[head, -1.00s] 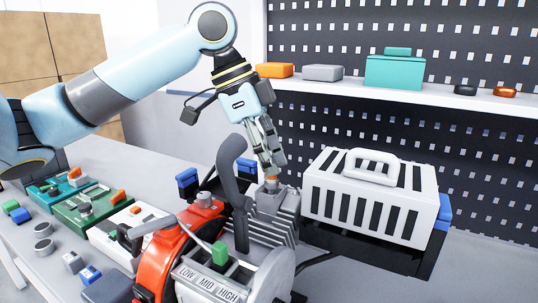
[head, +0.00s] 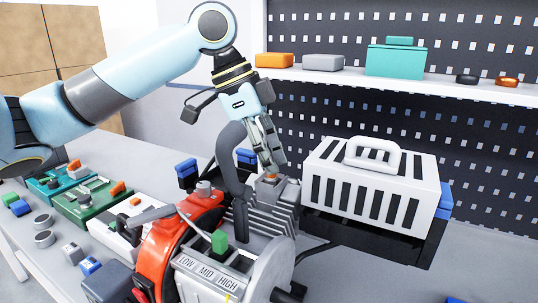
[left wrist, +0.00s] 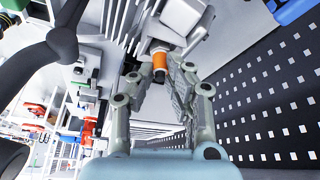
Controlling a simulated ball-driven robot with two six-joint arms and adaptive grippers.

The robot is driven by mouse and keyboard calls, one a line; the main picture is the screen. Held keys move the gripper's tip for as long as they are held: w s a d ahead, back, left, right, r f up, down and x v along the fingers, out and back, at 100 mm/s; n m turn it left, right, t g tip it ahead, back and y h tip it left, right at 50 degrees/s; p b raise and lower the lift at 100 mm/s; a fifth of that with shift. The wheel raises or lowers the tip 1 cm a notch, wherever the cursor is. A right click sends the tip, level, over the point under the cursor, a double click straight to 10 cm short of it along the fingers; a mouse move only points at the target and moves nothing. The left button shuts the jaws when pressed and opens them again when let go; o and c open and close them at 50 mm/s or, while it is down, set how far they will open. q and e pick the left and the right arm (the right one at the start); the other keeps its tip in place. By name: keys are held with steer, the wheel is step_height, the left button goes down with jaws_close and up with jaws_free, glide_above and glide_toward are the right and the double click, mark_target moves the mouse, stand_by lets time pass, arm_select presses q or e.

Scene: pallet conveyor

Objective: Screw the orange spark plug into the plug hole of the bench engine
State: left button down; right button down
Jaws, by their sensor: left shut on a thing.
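The bench engine (head: 262,212) stands on the bench, with grey cooling fins and a lever marked LOW, MID, HIGH. My left gripper (head: 271,168) points down over the top of its cylinder. It is shut on the orange spark plug (head: 271,176), of which only a little orange shows in the head view. In the left wrist view the orange spark plug (left wrist: 160,62) shows between the fingers of my left gripper (left wrist: 158,72), its end at the grey engine head. I cannot tell how deep it sits in the plug hole, which is hidden. My right gripper is not in view.
A white slotted box with a handle (head: 372,190) stands close right of the engine. A dark curved pipe (head: 231,155) rises just left of the plug. Green and white trays (head: 88,202) line the bench at left. A shelf (head: 440,83) runs behind.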

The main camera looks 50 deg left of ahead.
arm_select(q)
steer(key=shift+n+p, duration=0.6)
steer(key=shift+p, duration=0.1)
steer(key=shift+d+n+t+y+p, duration=0.1)
steer(key=shift+n+t+y+p, duration=0.3)
steer(key=shift+n+p, duration=0.55)
steer(key=shift+n, duration=0.25)
steer(key=shift+n+y+p, duration=0.3)
steer(key=shift+n+p, duration=0.2)
steer(key=shift+p, duration=0.35)
steer(key=shift+s+n+t+y+p, duration=0.1)
steer(key=shift+n+t+y+p, duration=0.25)
steer(key=shift+n+p, duration=0.6)
